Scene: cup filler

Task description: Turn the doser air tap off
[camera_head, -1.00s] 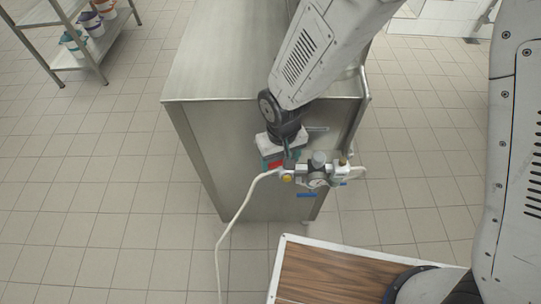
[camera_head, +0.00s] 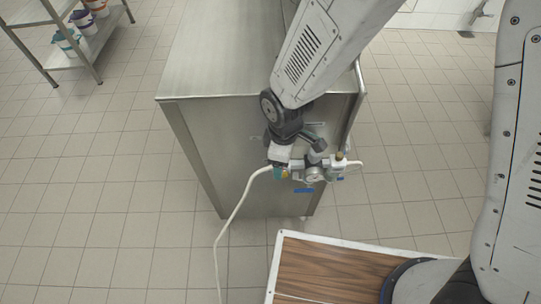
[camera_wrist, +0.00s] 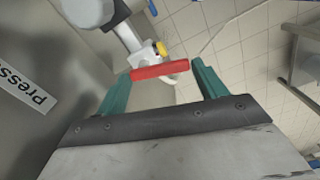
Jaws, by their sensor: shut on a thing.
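The doser air tap's red lever (camera_wrist: 155,72) lies between the green fingers of my gripper (camera_wrist: 163,69) in the wrist view. The gripper is shut on the lever, one finger toward each end. In the head view my gripper (camera_head: 279,172) is at the left end of the air unit (camera_head: 314,174) on the cabinet's front. The lever is hidden there behind the gripper. A yellow part (camera_wrist: 161,48) sits just beyond the lever, beside a pale grey fitting (camera_wrist: 132,36).
The air unit is on a steel cabinet (camera_head: 215,130). A white hose (camera_head: 236,213) hangs from its left end to the floor. A label with partly cut-off lettering (camera_wrist: 28,88) is on the panel. A wood-topped board (camera_head: 325,270) is nearer me. A shelf (camera_head: 78,58) stands far left.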

